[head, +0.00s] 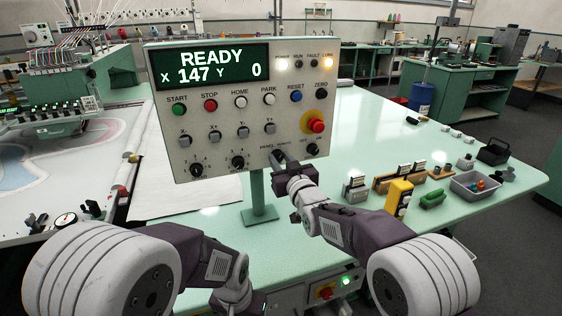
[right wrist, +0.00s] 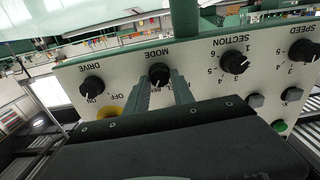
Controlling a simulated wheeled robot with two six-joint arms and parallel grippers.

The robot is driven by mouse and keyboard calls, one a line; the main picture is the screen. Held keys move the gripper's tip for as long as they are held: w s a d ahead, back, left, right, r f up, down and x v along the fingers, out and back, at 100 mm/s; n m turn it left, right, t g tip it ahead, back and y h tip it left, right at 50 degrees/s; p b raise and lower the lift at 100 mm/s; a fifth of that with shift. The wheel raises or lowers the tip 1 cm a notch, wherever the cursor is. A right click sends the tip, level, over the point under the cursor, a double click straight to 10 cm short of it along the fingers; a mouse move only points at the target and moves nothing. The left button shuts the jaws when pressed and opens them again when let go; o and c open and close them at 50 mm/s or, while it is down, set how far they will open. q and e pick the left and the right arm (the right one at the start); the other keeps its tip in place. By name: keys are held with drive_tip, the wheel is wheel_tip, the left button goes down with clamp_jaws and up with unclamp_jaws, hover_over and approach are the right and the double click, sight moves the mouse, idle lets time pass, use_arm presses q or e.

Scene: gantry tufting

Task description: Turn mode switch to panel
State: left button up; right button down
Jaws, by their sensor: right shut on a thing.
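The control panel (head: 228,128) stands on a post on the green table, with READY, X 147 and Y 0 on its screen. The mode switch is a black knob (right wrist: 159,71) in the lower row, upside down in the right wrist view. Its white mark faces the printed labels; I cannot tell surely which one it points to. My right gripper (head: 279,158) is at the panel's lower edge, its two fingers (right wrist: 160,88) shut on the mode switch.
The drive knob (right wrist: 91,87) and section knob (right wrist: 234,62) flank the switch. A red emergency button (head: 317,125) sits above. A yellow device (head: 398,197) and a grey tray (head: 476,186) stand on the table.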

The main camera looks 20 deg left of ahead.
drive_tip(key=n+b, duration=0.1)
drive_tip(key=n, duration=0.1)
drive_tip(key=shift+f+n+b, duration=0.15)
drive_tip(key=shift+n+b, duration=0.15)
drive_tip(key=shift+n, duration=0.1)
drive_tip(key=n+b, duration=0.1)
drive_tip(key=n, duration=0.2)
drive_tip(key=shift+a+n+b, duration=0.1)
drive_tip(key=shift+n+b, duration=0.2)
drive_tip(key=shift+b, duration=0.05)
drive_tip(key=n+b, duration=0.1)
drive_tip(key=n, duration=0.2)
drive_tip(key=shift+n, duration=0.3)
drive_tip(key=shift+s+n+b, duration=0.1)
drive_tip(key=shift+n+b, duration=0.6)
drive_tip(key=shift+n, duration=1.1)
drive_tip(key=c, duration=1.1)
unclamp_jaws()
drive_tip(key=shift+s, duration=0.1)
